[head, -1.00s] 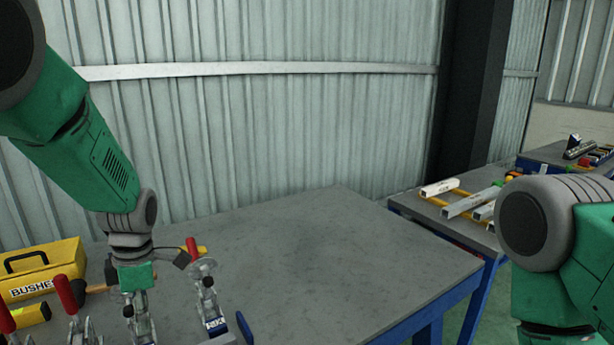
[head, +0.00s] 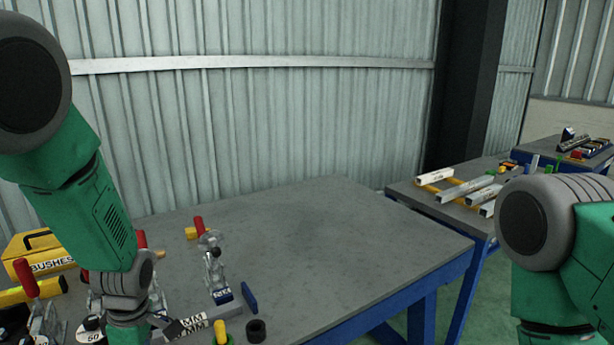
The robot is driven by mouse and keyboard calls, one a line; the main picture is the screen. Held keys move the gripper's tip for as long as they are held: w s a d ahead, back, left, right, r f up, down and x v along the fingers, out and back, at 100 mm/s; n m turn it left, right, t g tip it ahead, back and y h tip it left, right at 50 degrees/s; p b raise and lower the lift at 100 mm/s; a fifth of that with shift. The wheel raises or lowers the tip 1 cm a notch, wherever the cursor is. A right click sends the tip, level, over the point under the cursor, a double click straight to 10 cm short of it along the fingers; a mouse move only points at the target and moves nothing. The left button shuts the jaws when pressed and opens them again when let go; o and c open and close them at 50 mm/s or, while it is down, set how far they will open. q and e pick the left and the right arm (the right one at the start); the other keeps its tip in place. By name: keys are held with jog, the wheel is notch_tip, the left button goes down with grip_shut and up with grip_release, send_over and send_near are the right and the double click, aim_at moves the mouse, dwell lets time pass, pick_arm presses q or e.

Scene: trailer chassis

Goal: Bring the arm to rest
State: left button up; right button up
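My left arm, green with grey joints, comes in from the left and reaches down over the near left part of the grey workbench (head: 330,235). My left gripper (head: 150,335) is at the bottom edge of the head view, mostly cut off; its fingers cannot be made out. It is among clamps and small parts on the bench. My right arm shows at the right edge with a grey joint and a green link; its gripper is out of view.
Toggle clamps with red handles (head: 214,265) (head: 40,310) stand on the bench. A yellow BUSHES box (head: 38,255) is at the left. A black ring (head: 256,330) lies near the front. A second table (head: 410,190) holds metal bars. The bench's middle is clear.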

pick_arm(q)
jog(key=s+d+f+m+b, duration=0.1)
jog(key=s+f+m+b, duration=0.3)
jog(key=s+f+m, duration=0.6)
jog(key=s+d+f+m+t+h+b, duration=0.1)
jog(key=s+f+m+b, duration=0.3)
jog(key=s+f+m, duration=0.6)
jog(key=s+d+f, duration=0.1)
jog(key=s+f, duration=0.1)
jog(key=s, duration=0.4)
jog(key=shift+s+f, duration=0.15)
jog(key=shift+s, duration=0.25)
jog(key=shift+w, duration=0.15)
